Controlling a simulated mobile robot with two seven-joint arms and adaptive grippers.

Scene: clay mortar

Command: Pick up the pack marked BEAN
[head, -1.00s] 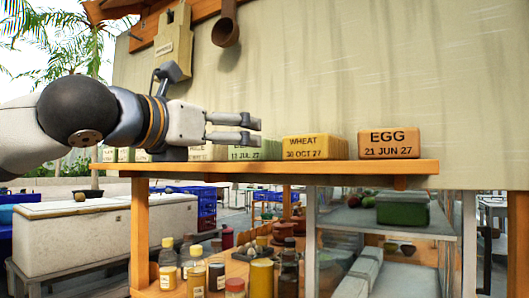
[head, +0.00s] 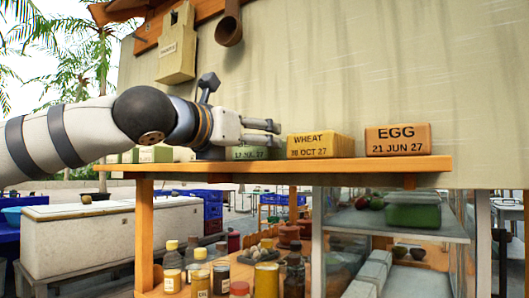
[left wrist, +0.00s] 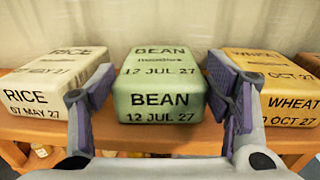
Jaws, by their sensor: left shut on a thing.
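The green pack marked BEAN, 12 JUL 27 (left wrist: 160,85) stands on the wooden shelf, in the middle of the left wrist view. In the head view only part of the BEAN pack (head: 250,154) shows below my fingers. My left gripper (head: 276,134) reaches in from the left over the shelf. In the left wrist view my left gripper (left wrist: 162,100) has one purple-padded finger on each side of the BEAN pack and is shut on it. The pack sits level and appears to rest on the shelf. My right gripper is not in view.
A RICE pack (left wrist: 48,85) stands left of BEAN, and a yellow WHEAT pack (head: 320,146) stands close on its right. An orange EGG pack (head: 398,140) is farther right on the shelf (head: 350,165). The wall is close behind. Bottles and jars (head: 240,275) stand below.

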